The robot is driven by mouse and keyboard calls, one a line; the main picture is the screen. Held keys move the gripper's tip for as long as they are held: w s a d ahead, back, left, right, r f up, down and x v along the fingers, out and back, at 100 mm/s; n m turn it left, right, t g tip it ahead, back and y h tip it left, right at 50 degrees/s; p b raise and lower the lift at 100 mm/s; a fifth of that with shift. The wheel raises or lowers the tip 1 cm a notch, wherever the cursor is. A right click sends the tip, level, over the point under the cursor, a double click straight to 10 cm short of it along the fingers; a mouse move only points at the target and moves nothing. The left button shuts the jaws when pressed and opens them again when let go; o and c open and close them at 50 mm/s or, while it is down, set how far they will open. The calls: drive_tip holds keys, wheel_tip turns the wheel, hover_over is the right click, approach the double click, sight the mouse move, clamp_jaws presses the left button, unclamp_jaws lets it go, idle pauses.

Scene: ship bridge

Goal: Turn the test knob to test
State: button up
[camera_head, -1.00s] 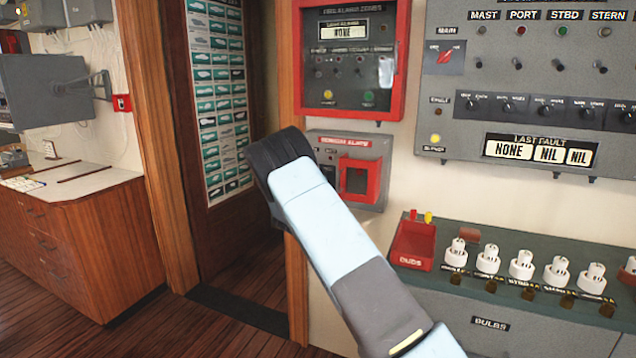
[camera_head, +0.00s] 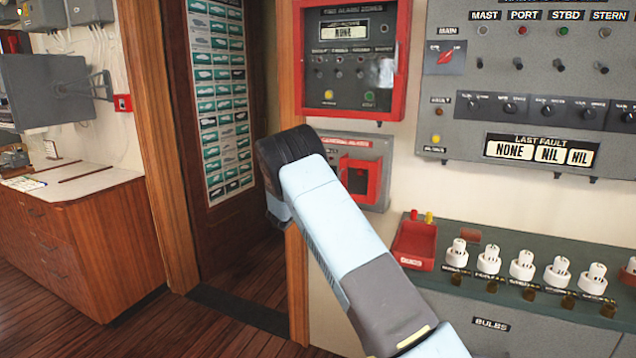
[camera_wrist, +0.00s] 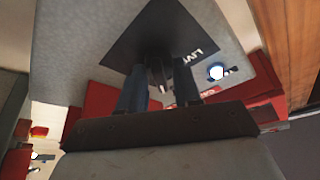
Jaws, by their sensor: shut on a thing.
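The test knob (camera_wrist: 157,68) is a small dark knob on a black plate (camera_wrist: 125,50) in the wrist view. The plate looks like a tilted square there, and the word "LIVE" shows at its right side. My gripper (camera_wrist: 158,84) has one finger on each side of the knob and is shut on it. I cannot read which mark the knob points to. In the head view, the grey general alarm panel (camera_head: 383,146) with its red box is partly behind my arm. My wrist hides the knob and my fingers there.
A red-framed fire alarm panel (camera_head: 401,60) hangs just above. A grey panel with switches (camera_head: 450,85) is to the right. Below it, a ledge (camera_head: 540,240) carries a red tray (camera_head: 415,245) and several white bulbs. A wooden door frame (camera_head: 160,150) stands close on the left.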

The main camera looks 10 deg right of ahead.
drive_tip(key=shift+f, duration=0.2)
drive_tip(key=o, duration=1)
drive_tip(key=shift+r, duration=0.1)
drive_tip(key=shift+o, duration=0.2)
drive_tip(key=shift+a, duration=0.1)
drive_tip(key=v, duration=1.3)
drive_tip(key=shift+s+f, duration=0.25)
drive_tip(key=shift+s, duration=0.05)
drive_tip(key=shift+a+r, duration=0.1)
drive_tip(key=shift+a, duration=0.05)
